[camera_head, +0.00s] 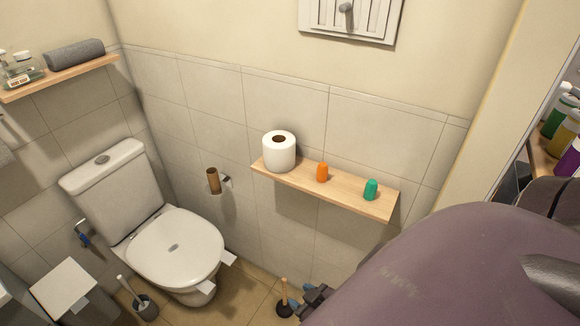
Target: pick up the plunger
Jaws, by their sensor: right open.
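The plunger (284,309) stands on the tiled floor at the bottom edge of the head view. It has a thin brown handle and a dark cup. My large purple right arm covers the lower right and hides part of the gripper. My left gripper is not in view.
A wooden shelf (330,187) with a toilet roll (279,152), an orange item (322,172) and a green item (371,190) hangs above the plunger. The toilet (175,246) and a toilet brush (143,304) are to the left. Some floor (240,293) between is clear.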

